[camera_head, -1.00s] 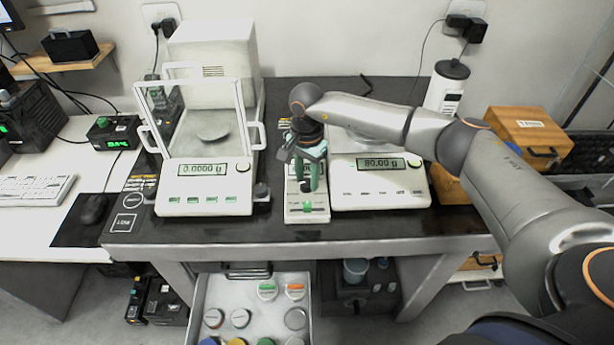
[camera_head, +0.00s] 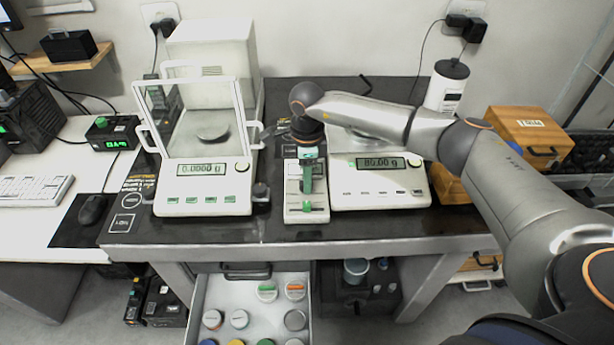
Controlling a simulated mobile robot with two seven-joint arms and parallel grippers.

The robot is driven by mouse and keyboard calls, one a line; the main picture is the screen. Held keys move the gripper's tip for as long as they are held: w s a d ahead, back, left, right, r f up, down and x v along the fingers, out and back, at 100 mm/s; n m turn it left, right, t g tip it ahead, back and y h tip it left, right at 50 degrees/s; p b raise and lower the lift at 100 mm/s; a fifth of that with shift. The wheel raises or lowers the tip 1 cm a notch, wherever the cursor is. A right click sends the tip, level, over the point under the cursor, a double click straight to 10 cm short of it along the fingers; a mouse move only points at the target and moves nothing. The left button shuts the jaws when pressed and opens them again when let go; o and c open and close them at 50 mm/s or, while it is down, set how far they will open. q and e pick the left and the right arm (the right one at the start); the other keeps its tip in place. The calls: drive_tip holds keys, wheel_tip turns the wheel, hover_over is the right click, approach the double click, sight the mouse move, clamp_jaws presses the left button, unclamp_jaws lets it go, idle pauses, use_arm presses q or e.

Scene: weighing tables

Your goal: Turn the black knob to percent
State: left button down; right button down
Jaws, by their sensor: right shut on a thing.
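A narrow white device (camera_head: 306,212) with a green mark on its front stands between the two balances on the dark table. My right gripper (camera_head: 307,190) points down at this device from above, its dark and green body seen edge-on. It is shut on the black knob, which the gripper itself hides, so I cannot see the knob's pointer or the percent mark. The device's display is also covered by the gripper and wrist. My left gripper is not in view.
A glass-shielded balance (camera_head: 203,200) reading 0.0000 g stands close on the left. Another balance (camera_head: 380,188) reading 80.00 g stands close on the right, under my right arm. An open drawer (camera_head: 255,310) with several lidded jars juts out below.

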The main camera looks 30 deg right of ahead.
drive_tip(key=m, duration=0.4)
drive_tip(key=shift+m, duration=0.4)
drive_tip(key=m+p, duration=0.1)
drive_tip(key=m, duration=0.3)
drive_tip(key=shift+a+r, duration=0.1)
drive_tip(key=m+p, duration=0.1)
drive_tip(key=m, duration=0.4)
drive_tip(key=shift+a+m+p, duration=0.1)
drive_tip(key=shift+m+p, duration=0.4)
drive_tip(key=shift+m, duration=1.3)
drive_tip(key=c, duration=0.5)
unclamp_jaws()
wheel_tip(320, 180, up, 12)
drive_tip(key=b, duration=0.1)
drive_tip(key=shift+r, duration=0.2)
